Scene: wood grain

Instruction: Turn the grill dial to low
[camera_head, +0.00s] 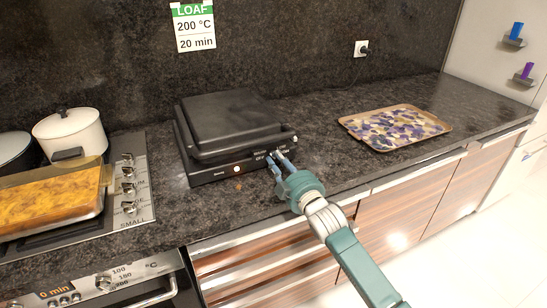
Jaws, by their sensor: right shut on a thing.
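The black grill (228,118) stands on the dark counter with its lid down. Its front panel (212,175) carries a lit round light (237,169) and small white lettering near the right end. My right gripper (277,162) is at the right end of this front panel, shut on the grill dial. The dial itself is mostly hidden by the fingers, and its setting cannot be read. My left gripper is not in view.
A patterned tray (350,124) lies on the counter to the right. At the left are a stove with knobs (128,188), a white pot (70,132) and a baking dish (100,205). Counter between grill and tray is clear. A LOAF note (194,27) hangs on the wall.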

